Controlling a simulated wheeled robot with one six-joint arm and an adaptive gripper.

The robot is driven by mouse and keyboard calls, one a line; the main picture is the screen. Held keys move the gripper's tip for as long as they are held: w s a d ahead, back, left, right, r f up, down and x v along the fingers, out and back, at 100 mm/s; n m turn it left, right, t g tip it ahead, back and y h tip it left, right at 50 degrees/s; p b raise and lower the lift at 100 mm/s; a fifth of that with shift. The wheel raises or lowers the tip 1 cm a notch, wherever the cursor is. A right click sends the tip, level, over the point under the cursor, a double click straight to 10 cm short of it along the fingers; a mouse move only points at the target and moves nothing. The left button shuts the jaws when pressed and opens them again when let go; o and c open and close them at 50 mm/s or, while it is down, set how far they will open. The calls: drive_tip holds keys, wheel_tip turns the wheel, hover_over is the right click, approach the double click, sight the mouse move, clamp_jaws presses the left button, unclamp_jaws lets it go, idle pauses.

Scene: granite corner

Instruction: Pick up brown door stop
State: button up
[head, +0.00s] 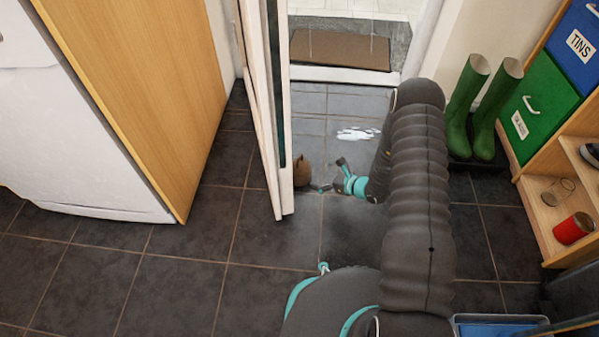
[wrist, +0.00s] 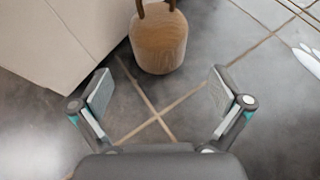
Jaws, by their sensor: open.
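The brown door stop (head: 301,171) stands on the dark tiled floor at the edge of the open door. In the wrist view the door stop (wrist: 158,42) is a rounded wooden block with a darker loop at its top, cut off by the frame edge. My gripper (head: 330,174) is low over the floor just right of the door stop in the head view. In the wrist view my gripper (wrist: 160,92) has its two fingers wide apart and empty. The door stop lies beyond the fingertips, roughly centred between them, not touched.
The white door (head: 268,110) stands open close to the door stop; its panel also fills the upper left of the wrist view (wrist: 65,40). Green boots (head: 484,115) and shelves (head: 555,190) stand at right. A white patch (head: 358,133) lies on the floor behind my gripper.

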sight(309, 173)
drive_tip(key=x, duration=0.5)
drive_tip(key=shift+w+a+f+b, duration=0.1)
drive_tip(key=shift+a+f+b, duration=0.05)
drive_tip(key=shift+a+b, duration=0.15)
drive_tip(key=shift+b+x, duration=0.45)
drive_tip(key=shift+x, duration=2.45)
drive_tip(key=c, duration=1.5)
drive_tip(key=shift+w+r, duration=0.1)
drive_tip(key=shift+r, duration=0.25)
drive_tip(key=shift+c, duration=0.3)
